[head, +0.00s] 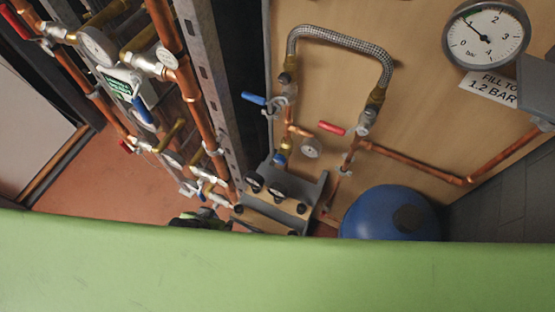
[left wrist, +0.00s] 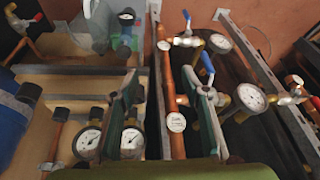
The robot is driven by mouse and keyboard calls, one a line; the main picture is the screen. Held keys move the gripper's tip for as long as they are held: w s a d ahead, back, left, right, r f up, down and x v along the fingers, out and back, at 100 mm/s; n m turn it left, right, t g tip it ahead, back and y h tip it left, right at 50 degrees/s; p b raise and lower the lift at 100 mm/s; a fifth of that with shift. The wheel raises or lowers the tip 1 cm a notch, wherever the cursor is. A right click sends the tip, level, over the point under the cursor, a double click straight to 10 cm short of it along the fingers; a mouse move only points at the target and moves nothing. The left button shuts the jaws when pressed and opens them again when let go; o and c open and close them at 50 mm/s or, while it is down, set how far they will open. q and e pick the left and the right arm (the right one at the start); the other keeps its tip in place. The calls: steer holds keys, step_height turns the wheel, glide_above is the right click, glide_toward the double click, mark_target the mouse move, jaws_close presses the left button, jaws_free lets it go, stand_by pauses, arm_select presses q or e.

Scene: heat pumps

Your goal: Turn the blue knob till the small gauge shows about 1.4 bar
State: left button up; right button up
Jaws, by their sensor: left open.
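The blue knob (head: 280,159) sits low on the copper pipe below the braided hose in the head view. The small gauge (head: 311,147) is just right of it, its face too small to read. My left gripper (left wrist: 168,97) shows in the left wrist view as two dark green fingers, apart and with nothing held. A copper pipe (left wrist: 170,85) shows between and beyond the fingers. I cannot surely pick out the blue knob in that view. In the head view a dark green shape low on the left may be this gripper, mostly hidden. My right gripper is not in view.
A large gauge (head: 487,35) reads near 1, above a label (head: 489,88) saying fill to 1.2 bar. A blue lever (head: 254,98), red lever (head: 332,128) and blue vessel (head: 390,214) surround the knob. A metal post (head: 217,90) and pipework (head: 165,70) stand left.

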arm_select(q)
step_height(320, 180, up, 11)
steer(key=w+t+p, duration=0.2)
steer(key=w, duration=0.1)
steer(key=m+t+h, duration=0.3)
steer(key=t+h, duration=0.2)
steer(key=t, duration=0.1)
glide_toward(278, 162)
steer(key=p+x, duration=0.1)
steer(key=x, duration=0.7)
steer(key=shift+w+d+f, duration=0.15)
steer(key=shift+w, duration=0.1)
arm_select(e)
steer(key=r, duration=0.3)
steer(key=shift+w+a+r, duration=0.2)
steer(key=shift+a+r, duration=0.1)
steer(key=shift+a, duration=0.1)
arm_select(q)
steer(key=c, duration=1.1)
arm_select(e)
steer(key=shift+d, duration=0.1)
